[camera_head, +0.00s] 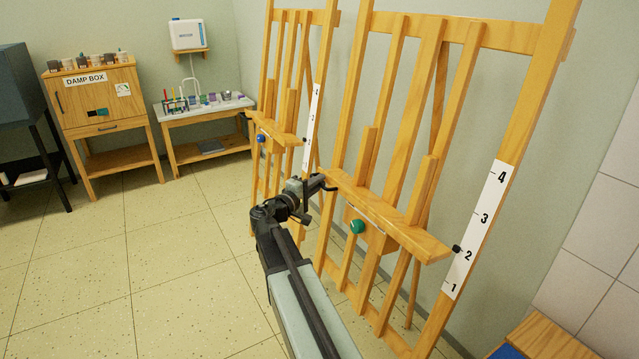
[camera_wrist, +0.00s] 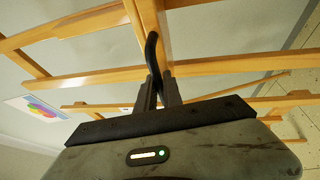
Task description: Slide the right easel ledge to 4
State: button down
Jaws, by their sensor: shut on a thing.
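The right easel (camera_head: 440,80) is wooden. Its ledge (camera_head: 385,218) runs across the front, with a green knob (camera_head: 357,226) below it. A white scale (camera_head: 475,230) on its right post is numbered 1 to 4 upward, and a black pointer (camera_head: 456,249) at the ledge's right end is beside the 2. My gripper (camera_head: 312,186) is at the ledge's left end. In the wrist view my gripper (camera_wrist: 158,88) is shut on a curved black handle (camera_wrist: 152,48). The fingertips partly hide it.
A second easel (camera_head: 290,60) with a blue knob (camera_head: 261,138) and its own scale stands close behind on the left. A damp box (camera_head: 100,100) and a side table (camera_head: 205,108) are at the back. A wooden bench (camera_head: 545,340) is at lower right. The floor on the left is clear.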

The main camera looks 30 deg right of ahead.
jog(key=shift+d, duration=0.2)
jog(key=shift+a+r+p, duration=0.1)
jog(key=shift+r+p, duration=0.5)
jog(key=shift+p, duration=0.05)
jog(key=d+r+p, duration=0.3)
jog(key=r+p, duration=1.6)
jog(key=shift+d, duration=0.2)
jog(key=c, duration=1.5)
grip_release()
jog(key=shift+s+r, duration=0.1)
